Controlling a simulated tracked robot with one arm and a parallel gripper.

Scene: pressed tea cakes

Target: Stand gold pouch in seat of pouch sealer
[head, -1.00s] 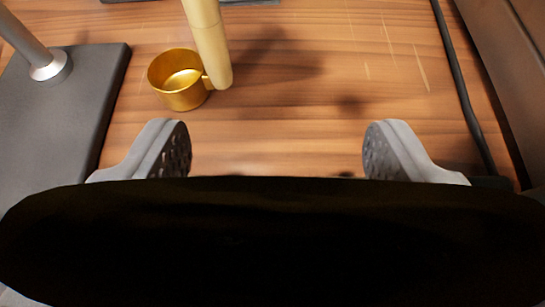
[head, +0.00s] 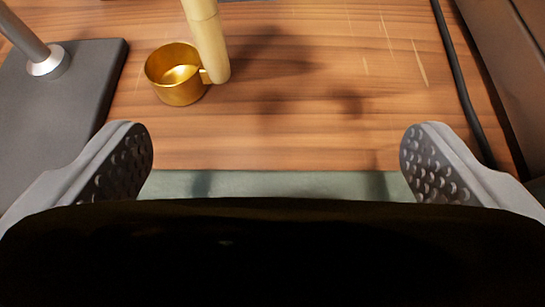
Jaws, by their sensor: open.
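My gripper (head: 277,165) is open, with its two grey padded fingers wide apart at the left and right of the view. Nothing shows between the fingertips except the wooden table and a strip of grey-green surface. A large black shape fills the bottom of the view and hides what lies below the fingers; I cannot tell what it is. I cannot make out the gold pouch or the pouch sealer with its seat in this view.
A brass cup (head: 178,75) with a pale wooden handle (head: 208,40) is ahead at the left. A dark stand base (head: 70,95) with a metal post is at the far left. A black cable (head: 458,75) and a brown box-like thing (head: 510,60) are at the right. The wooden table (head: 320,110) between is clear.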

